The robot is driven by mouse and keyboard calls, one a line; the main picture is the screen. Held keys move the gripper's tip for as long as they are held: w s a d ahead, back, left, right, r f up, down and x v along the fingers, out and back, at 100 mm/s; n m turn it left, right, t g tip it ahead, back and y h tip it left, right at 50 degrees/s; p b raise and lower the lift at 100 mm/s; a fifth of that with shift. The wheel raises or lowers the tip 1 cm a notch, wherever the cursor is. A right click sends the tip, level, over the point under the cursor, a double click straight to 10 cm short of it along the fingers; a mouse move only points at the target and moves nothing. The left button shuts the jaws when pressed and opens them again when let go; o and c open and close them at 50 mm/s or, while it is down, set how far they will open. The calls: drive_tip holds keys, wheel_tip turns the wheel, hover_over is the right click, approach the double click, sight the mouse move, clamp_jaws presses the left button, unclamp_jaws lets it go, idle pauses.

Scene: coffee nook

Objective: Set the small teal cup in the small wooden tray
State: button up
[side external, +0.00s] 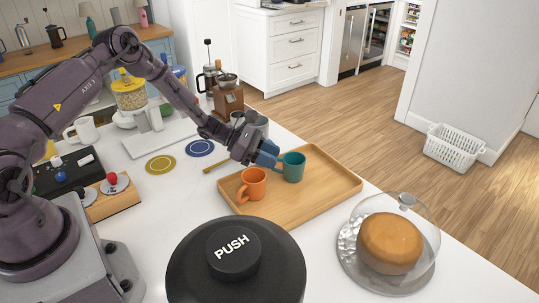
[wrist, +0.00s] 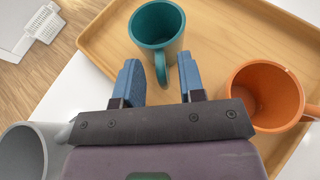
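The small teal cup (side external: 293,168) stands upright on the wooden tray (side external: 325,191), towards its back left side. It also shows in the wrist view (wrist: 160,28), with its handle pointing at my gripper (wrist: 158,62). My gripper's blue fingers are open on both sides of the handle, with a gap visible on each side, so they do not grip it. In the side view my gripper (side external: 266,154) is low at the tray's back left edge, just left of the teal cup. The wooden tray (wrist: 215,42) fills much of the wrist view.
An orange cup (side external: 252,184) stands on the tray near the teal one; it is close on the right in the wrist view (wrist: 265,92). A grey mug (wrist: 22,152) is at lower left there. A domed cake (side external: 390,243) and a black PUSH-lid bin (side external: 236,262) stand in front.

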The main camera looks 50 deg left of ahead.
drive_tip(key=shift+r, duration=0.15)
drive_tip(key=v, duration=1.2)
drive_tip(key=s+d+r+m+g+y, duration=0.2)
drive_tip(key=s+d+r+m+g, duration=0.15)
drive_tip(key=d+r+m, duration=0.35)
drive_tip(key=s+d+r+m+g+y, duration=0.2)
drive_tip(key=s+d+r+m+g, duration=0.25)
drive_tip(key=r, duration=0.45)
drive_tip(key=s+d+r+m+t+y, duration=0.1)
drive_tip(key=s+r+m+t+y, duration=0.1)
drive_tip(key=s+m, duration=0.5)
drive_tip(key=s+d+r+m+t+y, duration=0.2)
drive_tip(key=s+r+m+t+y, duration=0.1)
drive_tip(key=s+r+m, duration=0.4)
drive_tip(key=shift+s+d+r+y, duration=0.25)
drive_tip(key=shift+s+y, duration=0.45)
drive_tip(key=shift+s, duration=0.45)
